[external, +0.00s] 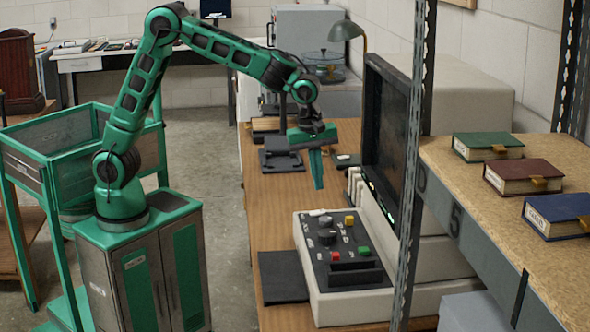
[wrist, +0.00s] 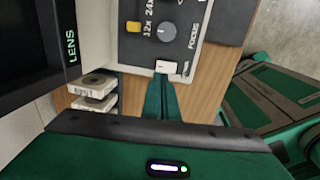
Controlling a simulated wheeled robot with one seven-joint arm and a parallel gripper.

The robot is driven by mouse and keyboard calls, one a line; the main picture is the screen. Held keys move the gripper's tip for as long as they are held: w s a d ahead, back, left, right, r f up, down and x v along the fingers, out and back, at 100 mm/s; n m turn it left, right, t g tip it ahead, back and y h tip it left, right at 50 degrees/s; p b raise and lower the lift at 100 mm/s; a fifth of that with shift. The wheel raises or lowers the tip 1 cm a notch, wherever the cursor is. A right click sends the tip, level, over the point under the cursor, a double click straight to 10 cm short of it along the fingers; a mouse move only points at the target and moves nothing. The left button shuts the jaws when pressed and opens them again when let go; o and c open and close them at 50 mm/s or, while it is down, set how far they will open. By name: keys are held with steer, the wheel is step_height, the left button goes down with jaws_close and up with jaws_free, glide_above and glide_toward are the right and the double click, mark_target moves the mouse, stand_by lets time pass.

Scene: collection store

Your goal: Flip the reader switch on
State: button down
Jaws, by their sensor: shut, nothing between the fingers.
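The microfilm reader (external: 350,305) stands on the wooden desk, with a dark sloping control panel at its front. A small white switch (wrist: 167,66) sits at the panel's near edge in the wrist view, beside the focus knob (wrist: 167,30); its on or off position is not clear. My gripper (external: 318,187) is shut and empty, its fingers pointing down above the panel's far end. In the wrist view its fingertips (wrist: 165,80) appear just below the white switch; I cannot tell whether they touch it.
The reader's dark screen (external: 385,140) rises right of the panel. A metal shelf post (external: 413,150) and a shelf with books (external: 488,146) stand at right. A black pad (external: 283,277) lies left of the reader.

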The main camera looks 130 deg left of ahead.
mark_target(317, 212)
steer(key=f, duration=0.6)
steer(key=shift+w+a+f, duration=0.3)
steer(key=shift+w+a, duration=0.05)
steer(key=shift+f, duration=0.2)
steer(key=shift+s+d+r, duration=0.1)
steer(key=shift+s+d, duration=0.45)
step_height(317, 212, up, 14)
steer(key=s+d, duration=0.1)
steer(key=shift+d, duration=0.15)
stand_by(0.6)
steer(key=shift+s, duration=0.1)
